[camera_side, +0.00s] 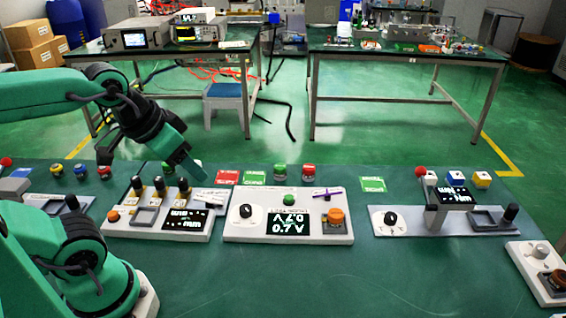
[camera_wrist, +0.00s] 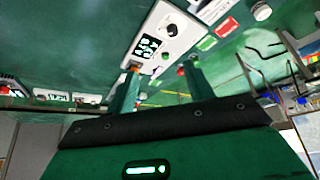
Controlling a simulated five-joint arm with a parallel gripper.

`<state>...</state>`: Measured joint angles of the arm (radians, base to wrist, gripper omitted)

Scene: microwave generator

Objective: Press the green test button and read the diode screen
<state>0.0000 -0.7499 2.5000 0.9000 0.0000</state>
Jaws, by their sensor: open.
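A white panel (camera_side: 235,233) stands mid-bench in the side view with a small round green button (camera_side: 289,200) at its back edge. Its black screen (camera_side: 288,224) shows bright characters, apparently inverted; they look like 0.7 with a letter. A black knob (camera_side: 246,211) and an orange knob (camera_side: 336,216) flank the screen. My gripper (camera_side: 190,168) is above and behind the panel to its left, apart from the button. In the wrist view my gripper (camera_wrist: 160,70) is open and empty, with the panel's screen (camera_wrist: 146,46) beyond the fingers.
Left of the panel is another white unit (camera_side: 150,230) with several black-topped posts. A grey-white unit (camera_side: 390,221) stands to the right. Red and green cards (camera_side: 255,178) and coloured buttons lie behind. The front of the green bench (camera_side: 330,285) is clear.

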